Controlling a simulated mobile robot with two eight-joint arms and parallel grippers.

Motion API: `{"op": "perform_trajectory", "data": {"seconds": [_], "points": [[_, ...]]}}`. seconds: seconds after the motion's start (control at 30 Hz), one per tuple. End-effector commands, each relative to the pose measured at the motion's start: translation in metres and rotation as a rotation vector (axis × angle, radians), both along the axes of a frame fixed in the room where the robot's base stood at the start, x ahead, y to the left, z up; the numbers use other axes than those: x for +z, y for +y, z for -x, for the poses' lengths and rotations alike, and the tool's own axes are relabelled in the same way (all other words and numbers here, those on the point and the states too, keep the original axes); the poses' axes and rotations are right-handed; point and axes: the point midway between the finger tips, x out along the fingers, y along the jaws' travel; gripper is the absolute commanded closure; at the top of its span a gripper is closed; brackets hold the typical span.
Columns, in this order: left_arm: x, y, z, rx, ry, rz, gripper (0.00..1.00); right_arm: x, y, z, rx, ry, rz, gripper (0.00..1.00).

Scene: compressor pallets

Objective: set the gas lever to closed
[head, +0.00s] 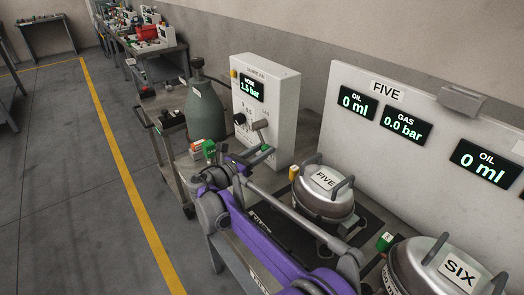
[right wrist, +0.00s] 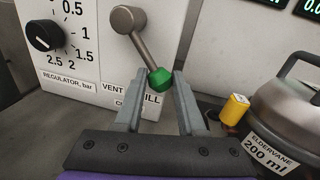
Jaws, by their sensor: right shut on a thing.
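The gas lever is a grey bar with a green knob (right wrist: 160,80) on the white regulator box (right wrist: 165,20). It slants down and right from its pivot, toward the label ending in "ILL"; "VENT" is to its left and the middle label is partly hidden. My right gripper (right wrist: 160,95) is around the knob and shut on it, with a finger on each side. In the head view the lever (head: 260,126) shows on the front of the box, with my right gripper (head: 259,154) at its lower end. My left gripper is not in view.
The box display (head: 251,87) reads 1.5 bar; a black regulator dial (right wrist: 44,36) is left of the lever. A grey-green gas cylinder (head: 206,108) stands left of the box. Pot FIVE (head: 325,203) and pot SIX (head: 430,268) stand to the right, before a display panel (head: 345,80).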

Motion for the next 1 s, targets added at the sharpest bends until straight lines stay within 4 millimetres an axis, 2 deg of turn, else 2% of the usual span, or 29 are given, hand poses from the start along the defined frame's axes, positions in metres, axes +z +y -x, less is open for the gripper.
{"op": "perform_trajectory", "data": {"seconds": [0.43,1.0], "points": [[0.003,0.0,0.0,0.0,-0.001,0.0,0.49,-0.002,0.003,-0.004,0.001,-0.056,-0.036,1.0],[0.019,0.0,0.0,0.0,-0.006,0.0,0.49,-0.015,0.019,-0.027,0.002,-0.403,-0.267,1.0]]}}
